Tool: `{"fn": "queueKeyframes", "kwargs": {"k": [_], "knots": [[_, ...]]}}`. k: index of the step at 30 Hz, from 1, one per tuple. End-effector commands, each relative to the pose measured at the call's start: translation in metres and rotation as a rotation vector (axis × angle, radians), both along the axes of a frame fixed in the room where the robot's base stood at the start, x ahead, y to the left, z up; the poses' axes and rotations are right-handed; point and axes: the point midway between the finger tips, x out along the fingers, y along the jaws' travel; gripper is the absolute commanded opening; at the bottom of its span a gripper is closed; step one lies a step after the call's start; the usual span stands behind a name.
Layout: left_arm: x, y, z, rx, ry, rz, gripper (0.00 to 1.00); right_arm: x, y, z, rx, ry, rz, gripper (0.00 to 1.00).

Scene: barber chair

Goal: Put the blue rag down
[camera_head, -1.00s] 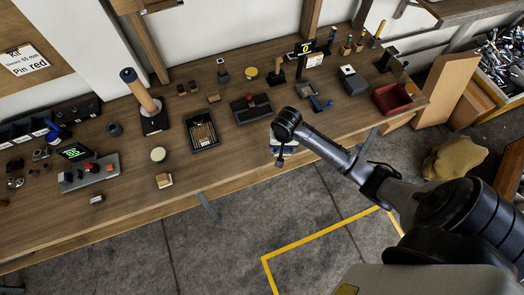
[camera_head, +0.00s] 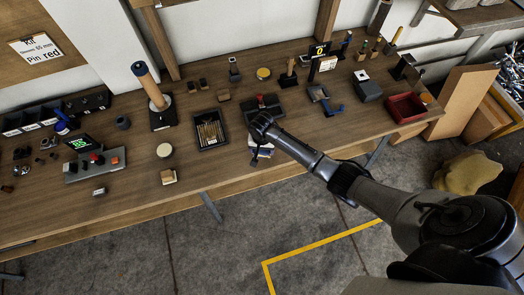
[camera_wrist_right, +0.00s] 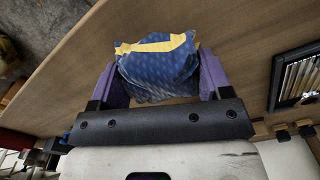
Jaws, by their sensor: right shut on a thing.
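The blue rag (camera_wrist_right: 158,72), patterned and with a yellow edge strip, is in the right wrist view, bunched between the two purple fingers of my right gripper (camera_wrist_right: 160,80). The gripper is shut on it. In the head view my right gripper (camera_head: 261,154) points down at the front part of the wooden workbench (camera_head: 235,172), in front of a dark tray with a red item. The rag is mostly hidden there by the wrist. I cannot tell whether the rag touches the bench top. My left gripper is not in view.
A black tray of thin rods (camera_head: 209,130) stands left of my right gripper, with a round pale disc (camera_head: 165,150) and a small wooden block (camera_head: 168,177) further left. A red bin (camera_head: 405,108) is at the right end. Bare wood lies around the front edge.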

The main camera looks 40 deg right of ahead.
Motion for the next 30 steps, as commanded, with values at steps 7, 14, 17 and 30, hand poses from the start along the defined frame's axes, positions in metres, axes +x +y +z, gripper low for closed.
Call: {"fn": "queueKeyframes", "kwargs": {"k": [7, 14, 17, 30], "knots": [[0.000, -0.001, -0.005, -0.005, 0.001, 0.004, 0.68, 0.000, 0.000, -0.022, -0.001, -0.001, 0.000, 0.53], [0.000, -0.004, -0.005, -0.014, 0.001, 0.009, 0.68, 0.000, 0.000, -0.022, 0.000, -0.001, 0.000, 0.53], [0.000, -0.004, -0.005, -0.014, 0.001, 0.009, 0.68, 0.000, 0.000, -0.023, 0.000, 0.000, 0.000, 0.53], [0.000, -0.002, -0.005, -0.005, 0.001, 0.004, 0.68, 0.000, 0.000, -0.024, 0.000, 0.000, 0.000, 0.97]]}}
